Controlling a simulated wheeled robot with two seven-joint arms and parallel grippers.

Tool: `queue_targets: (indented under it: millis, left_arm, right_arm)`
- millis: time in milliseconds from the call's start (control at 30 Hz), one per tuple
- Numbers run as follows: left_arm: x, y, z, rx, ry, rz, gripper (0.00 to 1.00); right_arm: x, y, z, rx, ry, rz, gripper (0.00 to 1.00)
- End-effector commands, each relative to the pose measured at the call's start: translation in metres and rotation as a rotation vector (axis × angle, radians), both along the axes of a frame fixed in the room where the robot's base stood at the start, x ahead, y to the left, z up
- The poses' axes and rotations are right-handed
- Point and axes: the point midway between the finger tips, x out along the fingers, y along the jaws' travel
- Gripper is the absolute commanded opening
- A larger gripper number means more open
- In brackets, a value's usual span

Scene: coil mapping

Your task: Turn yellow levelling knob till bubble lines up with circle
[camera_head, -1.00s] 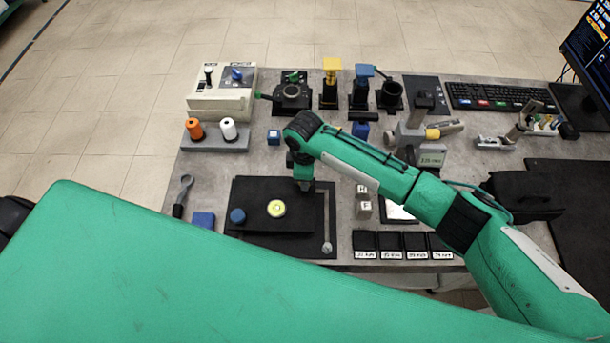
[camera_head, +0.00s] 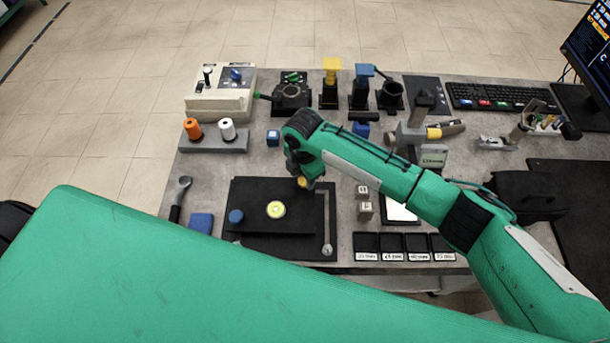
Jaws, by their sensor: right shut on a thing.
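The yellow levelling knob (camera_head: 303,182) shows at the back right of a black levelling plate (camera_head: 262,190). My right gripper (camera_head: 301,177) comes down over it from above, shut on the knob; the wrist hides part of the knob and the fingers. The round yellow-green bubble level (camera_head: 276,209) sits on the plate, left of and in front of the gripper. Its bubble and circle are too small to tell whether they line up. A blue knob (camera_head: 236,216) stands at the plate's left. My left gripper is not in view.
Small labelled blocks (camera_head: 363,210) stand further right, with several black labelled trays (camera_head: 392,246) in front. A blue block (camera_head: 202,222) and a wrench (camera_head: 180,200) lie left of the plate.

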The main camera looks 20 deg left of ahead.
Motion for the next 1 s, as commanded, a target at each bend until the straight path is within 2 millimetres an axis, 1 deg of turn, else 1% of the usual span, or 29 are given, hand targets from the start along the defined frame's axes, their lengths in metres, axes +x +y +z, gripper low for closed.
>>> queue_targets:
  millis: [33,533,567,600,667,1000]
  left_arm:
    - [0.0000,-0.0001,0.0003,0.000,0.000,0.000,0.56]
    - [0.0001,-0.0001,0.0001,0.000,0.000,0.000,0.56]
    - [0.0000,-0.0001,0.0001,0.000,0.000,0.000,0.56]
    - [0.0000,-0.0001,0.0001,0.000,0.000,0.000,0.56]
    - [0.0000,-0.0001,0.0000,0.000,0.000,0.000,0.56]
    - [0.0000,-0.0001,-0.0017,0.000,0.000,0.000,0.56]
  right_arm:
    - [0.0026,0.0029,0.0057,0.009,-0.008,0.011,0.11]
    - [0.0026,0.0032,0.0060,0.009,-0.007,0.028,0.11]
    - [0.0026,0.0032,0.0060,0.009,-0.007,0.028,0.36]
    - [0.0025,0.0032,0.0059,0.009,-0.007,0.028,0.44]
    - [0.0020,0.0029,0.0052,0.008,-0.006,0.028,0.55]
    - [0.0010,0.0012,0.0040,0.003,-0.002,0.027,0.56]
